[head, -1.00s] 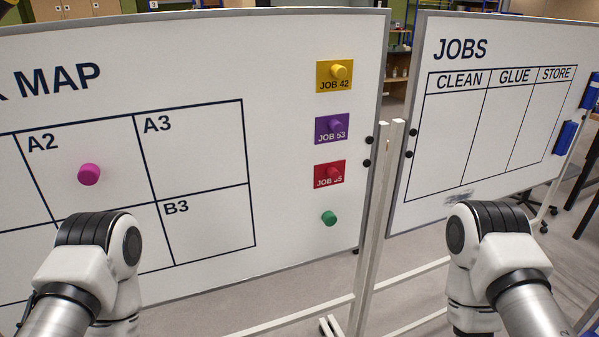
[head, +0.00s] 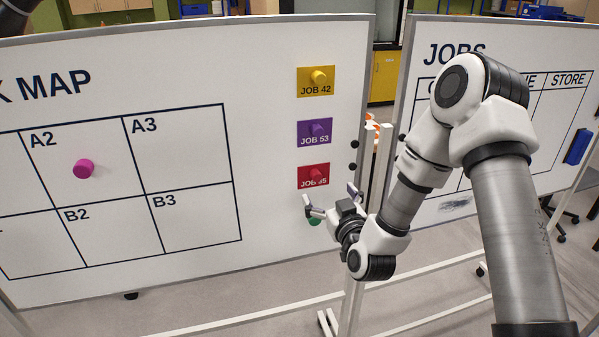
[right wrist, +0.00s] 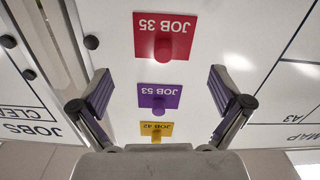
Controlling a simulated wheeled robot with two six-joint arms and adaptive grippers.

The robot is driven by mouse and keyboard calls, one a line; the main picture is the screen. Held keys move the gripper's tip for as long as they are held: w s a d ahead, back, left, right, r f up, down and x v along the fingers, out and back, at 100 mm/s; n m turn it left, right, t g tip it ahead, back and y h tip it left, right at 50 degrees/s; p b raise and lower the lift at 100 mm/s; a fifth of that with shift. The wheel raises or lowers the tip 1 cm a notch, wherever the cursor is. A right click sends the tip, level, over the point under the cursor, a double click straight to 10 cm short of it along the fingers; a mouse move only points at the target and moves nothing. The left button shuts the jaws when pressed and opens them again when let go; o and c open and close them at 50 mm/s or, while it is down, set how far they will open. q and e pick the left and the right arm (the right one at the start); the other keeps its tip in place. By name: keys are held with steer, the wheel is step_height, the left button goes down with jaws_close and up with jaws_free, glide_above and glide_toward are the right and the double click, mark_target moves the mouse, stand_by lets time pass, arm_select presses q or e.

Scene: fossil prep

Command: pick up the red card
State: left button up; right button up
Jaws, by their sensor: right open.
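The red card (head: 313,177), marked JOB 35, is on the left whiteboard with a red magnet on it, below the purple card. In the right wrist view the red card (right wrist: 165,36) is upside down at the top middle, with its magnet (right wrist: 163,50) at its lower edge. My right gripper (head: 331,200) is open and empty, just below the red card in the head view. In the right wrist view its two fingers (right wrist: 162,92) stand wide apart, with the cards seen between them. My left gripper is not in view.
The purple JOB 53 card (head: 314,132) and yellow JOB 42 card (head: 315,81) hang above, each with a magnet. A green magnet (head: 314,221) is partly hidden by my right gripper. The JOBS board (head: 420,55) stands to the right, behind my right arm.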

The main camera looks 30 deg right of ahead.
mark_target(318, 178)
steer(key=p+x, duration=0.1)
steer(key=x, duration=0.1)
steer(key=p+x, duration=0.1)
steer(key=x, duration=0.2)
steer(key=r+p+x, duration=0.1)
steer(key=p+x, duration=0.1)
steer(key=shift+w+a, duration=0.2)
steer(key=shift+w, duration=0.05)
steer(key=shift+w+d+f, duration=0.1)
steer(key=shift+w, duration=0.2)
steer(key=shift+w+f, duration=0.1)
steer(key=c, duration=0.7)
